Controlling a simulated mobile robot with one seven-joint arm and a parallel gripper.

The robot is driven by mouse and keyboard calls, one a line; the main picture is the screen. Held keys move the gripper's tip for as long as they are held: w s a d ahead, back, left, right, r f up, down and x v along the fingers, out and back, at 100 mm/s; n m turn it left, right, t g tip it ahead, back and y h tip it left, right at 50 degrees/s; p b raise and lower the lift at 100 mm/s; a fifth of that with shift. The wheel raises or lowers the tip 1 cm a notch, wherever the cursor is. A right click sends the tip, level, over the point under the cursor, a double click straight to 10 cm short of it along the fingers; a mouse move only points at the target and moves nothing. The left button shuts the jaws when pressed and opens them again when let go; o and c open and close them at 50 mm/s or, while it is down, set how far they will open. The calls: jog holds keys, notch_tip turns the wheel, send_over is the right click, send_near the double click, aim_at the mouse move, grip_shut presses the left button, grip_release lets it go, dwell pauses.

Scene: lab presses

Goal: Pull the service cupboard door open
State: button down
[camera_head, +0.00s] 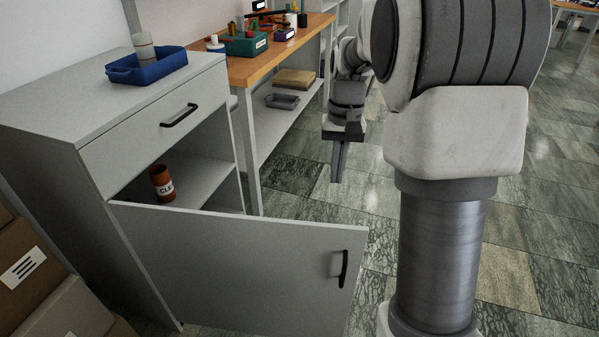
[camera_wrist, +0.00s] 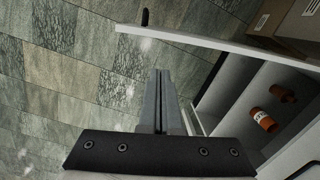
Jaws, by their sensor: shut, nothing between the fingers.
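The service cupboard is a grey cabinet (camera_head: 60,150) at the left of the head view. Its door (camera_head: 240,265) stands wide open, swung out toward the camera, with a black handle (camera_head: 343,268) near its free edge. In the wrist view the door (camera_wrist: 230,43) shows edge-on at the top, with its handle (camera_wrist: 145,17) at its end. My gripper (camera_head: 338,178) points down over the floor, apart from the door and handle. In the wrist view the fingers (camera_wrist: 165,80) are together with nothing between them.
A red-brown bottle (camera_head: 163,183) stands on the cupboard's inner shelf. A drawer (camera_head: 160,130) above is shut. A blue tray (camera_head: 147,66) sits on top. A wooden workbench (camera_head: 262,66) stands behind. Cardboard boxes (camera_head: 25,270) are at lower left. Floor right of the cupboard is clear.

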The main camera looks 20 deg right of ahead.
aim_at(338, 234)
jog(key=w+d+f+g, duration=0.2)
jog(key=w+d+f, duration=0.15)
jog(key=f, duration=0.45)
jog(key=shift+m, duration=0.4)
jog(key=shift+s+a+f+b, duration=0.4)
jog(key=shift+s+f+b, duration=0.55)
jog(key=shift+f, duration=0.8)
jog(key=shift+s+a+f+b, duration=0.45)
jog(key=shift+s+f+b, duration=0.5)
jog(key=shift+f, duration=0.8)
jog(key=shift+s+a+f+b, duration=0.4)
jog(key=shift+s+f+b, duration=0.55)
jog(key=shift+f, duration=0.8)
